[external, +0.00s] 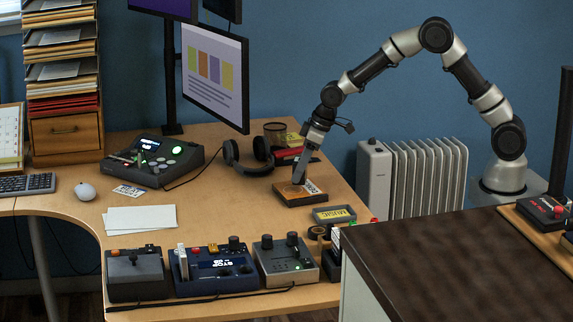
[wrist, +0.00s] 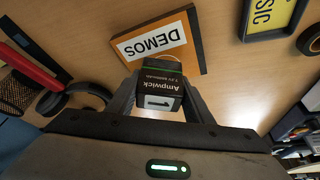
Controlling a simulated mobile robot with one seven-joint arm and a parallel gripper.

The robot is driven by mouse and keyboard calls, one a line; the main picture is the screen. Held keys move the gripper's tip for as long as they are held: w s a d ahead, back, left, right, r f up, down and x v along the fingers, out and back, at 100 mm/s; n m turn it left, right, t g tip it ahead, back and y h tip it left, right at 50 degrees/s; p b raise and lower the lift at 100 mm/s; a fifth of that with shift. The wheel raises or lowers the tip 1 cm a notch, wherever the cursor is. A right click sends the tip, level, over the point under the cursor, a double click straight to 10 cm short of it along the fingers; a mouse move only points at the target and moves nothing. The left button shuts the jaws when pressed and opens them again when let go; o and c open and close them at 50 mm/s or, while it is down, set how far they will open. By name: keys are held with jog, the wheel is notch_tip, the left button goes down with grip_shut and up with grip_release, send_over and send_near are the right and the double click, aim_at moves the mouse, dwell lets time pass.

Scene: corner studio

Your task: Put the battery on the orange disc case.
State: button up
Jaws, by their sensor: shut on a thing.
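The orange disc case (external: 287,190) lies flat on the wooden desk, with a white "DEMOS" label and dark edges. It also shows at the top of the wrist view (wrist: 185,55). My gripper (external: 299,180) points down at the case in the external view. In the wrist view my gripper (wrist: 160,92) is shut on the battery (wrist: 160,88), a dark block with a green stripe and "Ampwick" lettering. The battery overlaps the near edge of the case in that view. Whether it touches the case I cannot tell. In the external view the battery is not clearly visible.
Headphones (external: 248,158) and red items (external: 288,156) lie behind the case. A "MUSIC" tray (external: 334,214) and a tape roll (external: 318,232) are in front, near the desk's right edge. Several control boxes (external: 212,270) line the front. Bare desk (external: 225,205) lies left of the case.

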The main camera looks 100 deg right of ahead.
jog(key=shift+f, duration=1.05)
jog(key=shift+f, duration=0.25)
jog(key=o, duration=1.3)
jog(key=shift+c, duration=0.2)
jog(key=shift+r, duration=0.1)
jog(key=shift+r, duration=0.3)
jog(key=p+v, duration=0.2)
jog(key=v, duration=0.9)
jog(key=shift+s+r, duration=0.3)
